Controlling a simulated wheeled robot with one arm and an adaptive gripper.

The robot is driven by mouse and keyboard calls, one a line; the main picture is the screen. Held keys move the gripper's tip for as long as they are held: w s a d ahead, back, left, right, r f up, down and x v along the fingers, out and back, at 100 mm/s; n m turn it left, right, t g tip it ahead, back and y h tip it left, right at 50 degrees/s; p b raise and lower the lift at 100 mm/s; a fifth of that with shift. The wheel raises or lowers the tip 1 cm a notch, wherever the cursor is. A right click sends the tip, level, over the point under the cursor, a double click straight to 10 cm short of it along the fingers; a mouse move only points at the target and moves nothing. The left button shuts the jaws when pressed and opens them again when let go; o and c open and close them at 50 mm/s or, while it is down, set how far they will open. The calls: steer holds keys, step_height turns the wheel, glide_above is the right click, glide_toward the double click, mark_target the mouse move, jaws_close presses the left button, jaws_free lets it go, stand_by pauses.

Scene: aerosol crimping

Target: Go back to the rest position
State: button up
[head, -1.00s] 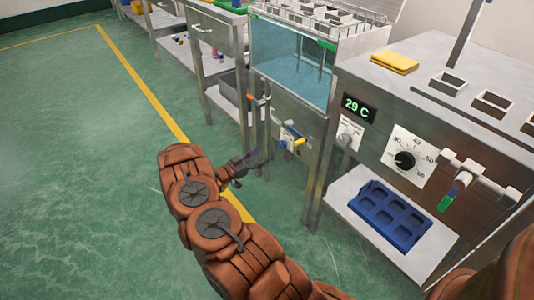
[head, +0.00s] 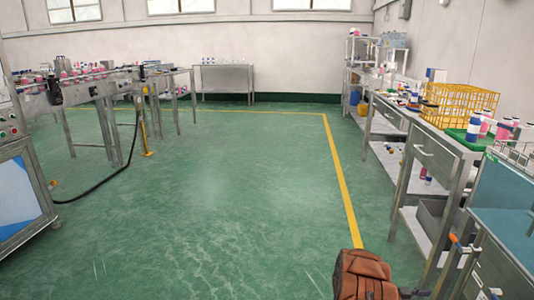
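My brown arm shows only as a rounded section at the bottom edge of the head view, right of centre. A small dark part of my gripper (head: 412,293) shows beside it at the bottom edge. The rest of the gripper is cut off by the frame, so I cannot tell whether it is open, shut or holding anything. It is low, over the green floor, left of the steel bench legs.
The right-hand benches (head: 445,138) carry a yellow wire basket (head: 460,104) and pink-filled bottles. A blue-glass water tank (head: 508,205) is at the right edge. Benches and a machine (head: 22,200) with a black hose (head: 110,180) stand left. The middle green floor (head: 210,200) is clear.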

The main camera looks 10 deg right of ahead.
steer(key=w+a+r+n+t+y+p, duration=0.3)
steer(key=w+a+r+t+y, duration=0.15)
steer(key=w+a+r, duration=0.5)
steer(key=w+a+r+n+t+y+p, duration=0.3)
steer(key=w+a+r+t, duration=0.35)
steer(key=w, duration=0.55)
steer(key=s+a+r+n+t+y+p, duration=0.2)
steer(key=a+r+n+y+p, duration=0.55)
steer(key=a+r, duration=1.45)
steer(key=s+a+r+n+g+y+p, duration=0.1)
steer(key=s+a+r+g+y+p, duration=0.1)
steer(key=s+a+r, duration=0.3)
steer(key=s+a+r+n+g+y+p, duration=0.1)
steer(key=s+a+p, duration=0.15)
steer(key=s, duration=0.55)
steer(key=s+a+r+n+g+y+p, duration=0.1)
steer(key=s+a+r+g+y+p, duration=0.15)
steer(key=s+a, duration=0.3)
steer(key=s+d+r+n+g+h+p, duration=0.1)
steer(key=s+d+r+g+p, duration=0.1)
steer(key=s, duration=0.9)
steer(key=s+d+r+n+g+h+p, duration=0.1)
steer(key=s+r, duration=0.3)
steer(key=s, duration=0.7)
steer(key=s+d+r+n+g+h+p, duration=0.1)
steer(key=s+d+r+g+h+p, duration=0.1)
steer(key=s, duration=0.9)
steer(key=shift+s+d+r+g+p, duration=0.4)
steer(key=shift+d+g+p, duration=0.15)
steer(key=shift+d+p, duration=0.35)
